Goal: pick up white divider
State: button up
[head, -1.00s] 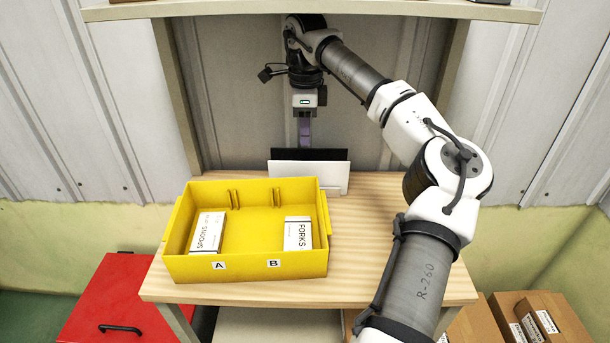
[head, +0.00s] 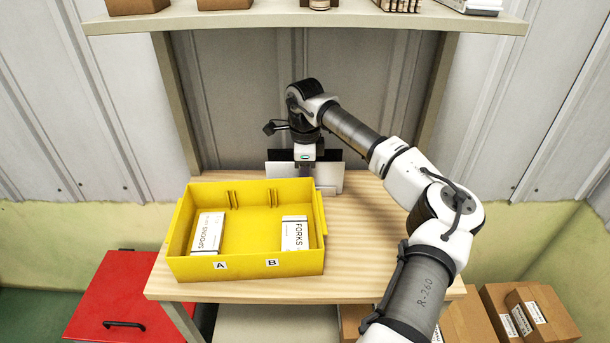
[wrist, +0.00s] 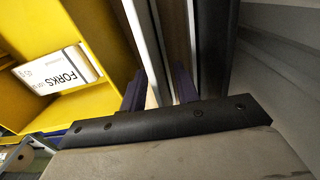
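The white divider (head: 329,179) stands upright behind the yellow bin, with a black divider (head: 330,155) standing behind it. My gripper (head: 305,170) points down at the dividers and hides part of both. In the wrist view my gripper (wrist: 160,90) has its two dark purple fingers apart. A thin white panel edge, which looks like the white divider (wrist: 145,40), runs between the fingers, nearer the left one. I see no clear contact. The black divider (wrist: 213,50) is outside the right finger.
The yellow bin (head: 245,268) stands just in front, holding a SPOONS box (head: 207,233) and a FORKS box (head: 295,234). A shelf (head: 300,22) with boxes hangs above. The wooden table (head: 365,250) is clear on the right.

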grip_shut()
dwell(0.3)
